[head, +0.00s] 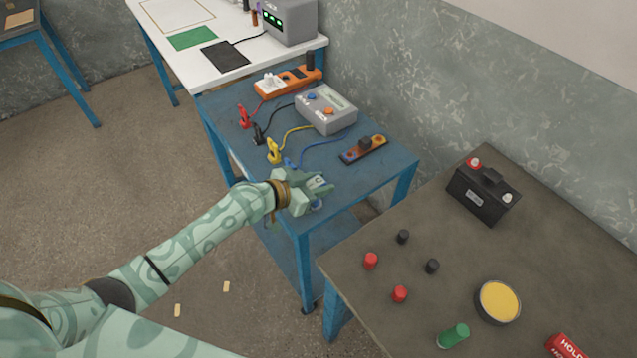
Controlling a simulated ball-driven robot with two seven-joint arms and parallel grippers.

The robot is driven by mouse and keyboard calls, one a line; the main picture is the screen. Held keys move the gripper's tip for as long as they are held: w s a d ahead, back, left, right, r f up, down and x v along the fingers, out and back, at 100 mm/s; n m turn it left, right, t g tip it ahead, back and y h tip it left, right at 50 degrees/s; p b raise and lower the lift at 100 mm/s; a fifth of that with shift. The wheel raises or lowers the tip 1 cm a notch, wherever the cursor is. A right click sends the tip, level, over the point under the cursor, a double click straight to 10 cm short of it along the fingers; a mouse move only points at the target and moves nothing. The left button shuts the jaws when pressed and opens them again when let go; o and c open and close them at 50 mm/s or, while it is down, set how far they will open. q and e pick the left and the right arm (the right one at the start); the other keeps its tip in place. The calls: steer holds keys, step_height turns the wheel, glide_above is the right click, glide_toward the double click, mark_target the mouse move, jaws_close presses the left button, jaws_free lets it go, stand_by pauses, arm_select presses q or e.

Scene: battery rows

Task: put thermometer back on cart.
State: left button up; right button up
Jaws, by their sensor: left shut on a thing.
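The blue-topped cart (378,176) stands in the middle, between the white table and the grey-brown bench. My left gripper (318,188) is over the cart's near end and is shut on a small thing. The fingers hide most of that thing. A bit of blue shows just below the fingers, and I cannot tell whether it belongs to the held thing. I cannot make out a thermometer for certain anywhere. My right gripper is not in view.
The cart bears a grey box (326,108) with coloured leads and clips, an orange device (285,84) and a dark, orange-ended piece (362,149). A black battery (482,192), several caps and a yellow-filled dish (498,301) stand on the bench (385,262).

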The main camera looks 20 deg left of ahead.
arm_select(q)
steer(key=o, duration=1.1)
steer(key=shift+f, duration=0.15)
steer(key=shift+c, duration=0.2)
steer(key=shift+r, duration=0.35)
steer(key=p+v, duration=0.2)
steer(key=v, duration=1)
steer(key=shift+f, duration=0.15)
